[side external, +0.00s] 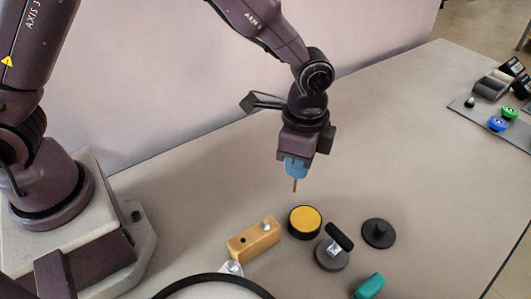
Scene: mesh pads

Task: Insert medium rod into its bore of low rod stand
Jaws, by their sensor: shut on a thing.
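My gripper (296,177) hangs pointing down above the table, with blue fingers shut on a thin brownish rod (295,186). Only the lower end of the rod shows below the fingers; it looks about upright. I take it to be the medium rod. The low rod stand (256,245) is a tan block on the table, below and to the left of my gripper in the picture. A dark open bore (243,240) shows in its top towards the left. A silvery peg (266,226) stands out of its top towards the right. The rod is clear of the stand.
Right of the stand are a yellow-topped black disc (305,221), a dark-handled grey piece (333,253), a black knobbed disc (378,233) and a teal object (370,286). A black ring (215,277) lies in front. The table's middle right is clear.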

